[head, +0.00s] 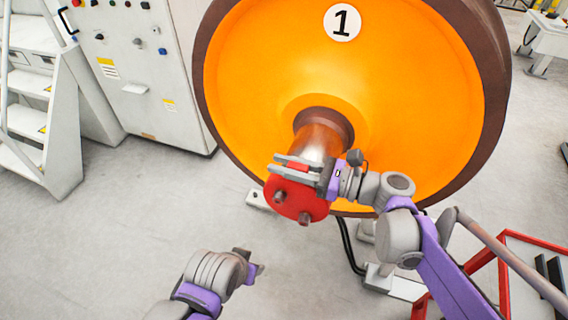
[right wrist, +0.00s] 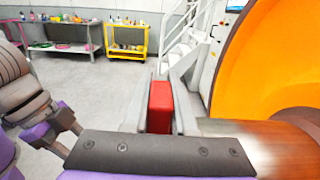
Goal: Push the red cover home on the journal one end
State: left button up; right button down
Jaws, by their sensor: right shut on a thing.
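The wheel marked 1 (head: 400,100) is orange with a brown rim. Its bare metal journal (head: 320,140) points toward me and also shows in the right wrist view (right wrist: 260,145). The round red cover (head: 290,205), with dark studs on its face, is at the journal's outer end. Whether it is fully seated I cannot tell. My right gripper (head: 282,165) is shut on the cover's red block (right wrist: 160,105), which shows between its fingers in the right wrist view. My left gripper (head: 254,268) hangs low, apart from the cover; its fingers are unclear.
A grey control cabinet (head: 145,75) and white steps (head: 60,125) stand at the left. A red frame (head: 505,275) is at the lower right. A yellow cart (right wrist: 125,38) and a tool bench (right wrist: 62,47) are far back. The floor left of the wheel is clear.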

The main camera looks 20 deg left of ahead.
jog(key=shift+w, duration=1.7)
jog(key=c, duration=0.6)
grip_release()
jog(key=shift+c, duration=0.2)
jog(key=shift+d, duration=0.15)
jog(key=d+b, duration=0.1)
jog(key=d, duration=0.9)
jog(key=shift+s+d, duration=0.15)
jog(key=shift+d, duration=0.15)
